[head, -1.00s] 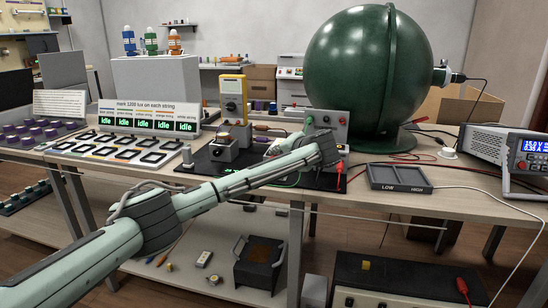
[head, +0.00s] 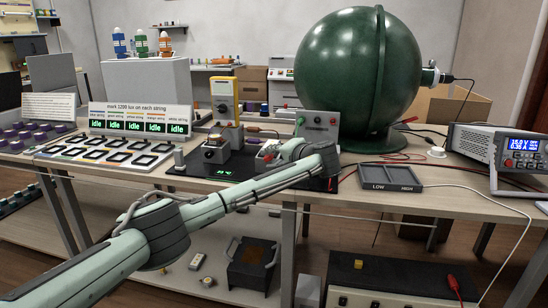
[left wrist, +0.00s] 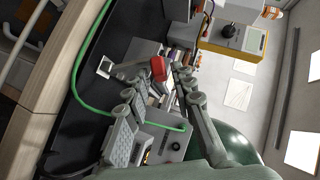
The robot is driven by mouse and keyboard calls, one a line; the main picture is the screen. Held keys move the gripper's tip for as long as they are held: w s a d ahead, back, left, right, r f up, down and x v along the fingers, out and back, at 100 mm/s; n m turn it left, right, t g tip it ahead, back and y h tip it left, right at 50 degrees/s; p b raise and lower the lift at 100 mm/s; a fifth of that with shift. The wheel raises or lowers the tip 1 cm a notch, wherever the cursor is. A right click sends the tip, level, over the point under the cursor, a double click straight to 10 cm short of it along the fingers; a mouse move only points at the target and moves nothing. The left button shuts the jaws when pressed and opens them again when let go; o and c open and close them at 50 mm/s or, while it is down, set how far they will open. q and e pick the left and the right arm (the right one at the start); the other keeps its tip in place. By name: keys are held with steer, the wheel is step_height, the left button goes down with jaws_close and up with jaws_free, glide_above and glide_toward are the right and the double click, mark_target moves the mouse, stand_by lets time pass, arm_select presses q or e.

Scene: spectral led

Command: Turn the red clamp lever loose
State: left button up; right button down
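The red clamp lever (left wrist: 158,68) shows in the left wrist view as a short red piece just beyond and between my left fingertips. My left gripper (left wrist: 152,82) is open, one finger on each side of the lever; I cannot tell whether either finger touches it. In the head view my left gripper (head: 276,153) is low over the black board (head: 210,168), in front of the grey panel box (head: 320,125). It largely hides the clamp there. My right gripper is not in view.
A yellow meter (head: 225,100) stands just behind the board, and a large green sphere (head: 350,70) stands behind to the right. A green cable (left wrist: 84,52) runs near the fingers in the left wrist view. A grey LOW/HIGH tray (head: 390,175) lies to the right.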

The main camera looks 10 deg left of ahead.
arm_select(q)
steer(key=shift+o, duration=0.4)
steer(key=shift+s+d+r, duration=0.1)
steer(key=shift+s+d, duration=0.1)
steer(key=v, duration=1.1)
steer(key=shift+s, duration=0.2)
steer(key=shift+o, duration=0.2)
steer(key=shift+d, duration=0.1)
stand_by(0.5)
